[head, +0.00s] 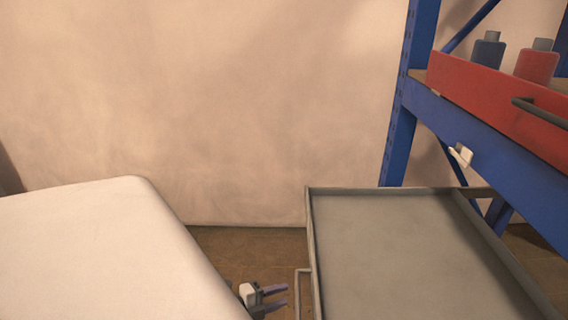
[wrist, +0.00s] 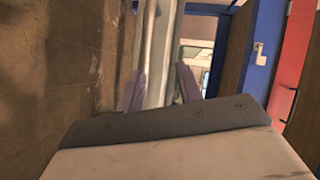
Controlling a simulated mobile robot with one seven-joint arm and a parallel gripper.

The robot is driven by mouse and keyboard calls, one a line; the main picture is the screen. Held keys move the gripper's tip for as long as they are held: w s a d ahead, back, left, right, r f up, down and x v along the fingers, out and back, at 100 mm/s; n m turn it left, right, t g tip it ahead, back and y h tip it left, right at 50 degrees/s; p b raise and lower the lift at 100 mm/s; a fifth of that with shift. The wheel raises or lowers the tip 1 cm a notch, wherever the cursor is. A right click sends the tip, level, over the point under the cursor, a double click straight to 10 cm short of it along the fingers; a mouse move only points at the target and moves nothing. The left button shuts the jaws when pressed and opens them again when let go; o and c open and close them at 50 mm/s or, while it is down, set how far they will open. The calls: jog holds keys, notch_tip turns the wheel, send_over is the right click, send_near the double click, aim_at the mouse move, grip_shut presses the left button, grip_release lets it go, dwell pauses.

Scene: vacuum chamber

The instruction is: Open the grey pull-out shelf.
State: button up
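The grey pull-out shelf (head: 400,250) is a shallow tray with a raised rim. In the head view it stands out to the left of the blue rack at the lower right. Its bar handle (head: 298,292) is on its left side, partly cut off by the picture's bottom edge. My gripper (head: 286,295) is just left of the handle, fingers pointing towards it with a small apparent gap. In the wrist view my gripper (wrist: 158,90) has its two purple fingers apart. A pale grey upright strip (wrist: 160,50), apparently part of the shelf, shows between and beyond them.
A blue rack (head: 400,130) stands at the right. Above the grey shelf it carries a red drawer (head: 490,95) with a dark handle, holding a blue bottle (head: 488,50) and a red bottle (head: 537,63). Brown floor (head: 235,250) shows left of the shelf.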

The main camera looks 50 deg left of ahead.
jog(key=s+a+f+b, duration=0.1)
jog(key=s+a, duration=0.1)
jog(key=s, duration=0.5)
jog(key=shift+f, duration=0.25)
dwell(0.3)
dwell(0.8)
